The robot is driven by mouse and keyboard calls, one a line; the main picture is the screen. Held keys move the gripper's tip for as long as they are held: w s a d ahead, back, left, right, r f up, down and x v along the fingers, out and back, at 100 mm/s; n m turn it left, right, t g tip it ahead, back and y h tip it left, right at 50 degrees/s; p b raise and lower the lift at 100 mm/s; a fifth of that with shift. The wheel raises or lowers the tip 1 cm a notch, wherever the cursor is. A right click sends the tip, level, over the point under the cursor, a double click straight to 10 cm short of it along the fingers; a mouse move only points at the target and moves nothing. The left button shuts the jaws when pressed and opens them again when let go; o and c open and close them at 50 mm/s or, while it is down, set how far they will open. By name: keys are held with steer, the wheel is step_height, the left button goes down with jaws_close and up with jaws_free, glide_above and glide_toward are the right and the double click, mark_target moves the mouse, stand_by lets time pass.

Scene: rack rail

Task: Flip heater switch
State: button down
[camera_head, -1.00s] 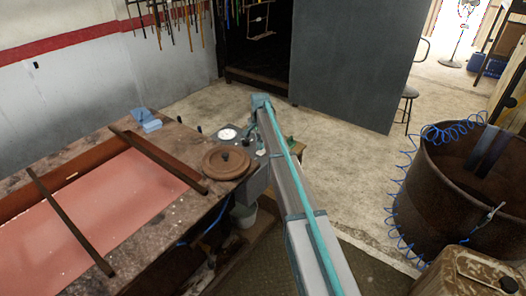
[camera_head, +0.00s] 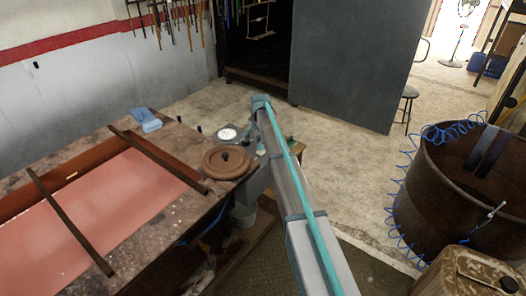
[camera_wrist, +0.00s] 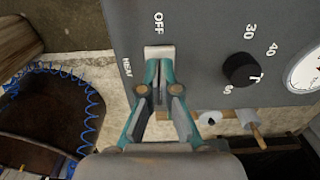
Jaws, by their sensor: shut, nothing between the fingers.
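The heater switch (camera_wrist: 158,52) shows in the wrist view as a pale block on a grey control panel (camera_wrist: 205,35), just below the printed word OFF. A second printed word, partly blurred, stands to its lower left. My gripper (camera_wrist: 160,70) has its teal fingers shut and empty, with the tips right at the switch's lower edge. I cannot tell whether they touch it. The tips cover part of the switch, so its position is unclear. In the head view my arm hides the switch, and my gripper cannot be made out clearly.
A black knob (camera_wrist: 240,70) with numbers and a white gauge (camera_wrist: 305,72) are on the panel, right of the switch. In the head view, a brown round lid (camera_head: 227,161) lies on the worn table (camera_head: 165,228). A rusty drum (camera_head: 455,190) with a blue coiled hose stands at right.

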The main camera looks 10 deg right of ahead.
steer(key=shift+f+b, duration=0.3)
steer(key=shift+f, duration=0.6)
stand_by(0.4)
steer(key=shift+r+p, duration=1.45)
steer(key=shift+r, duration=2.1)
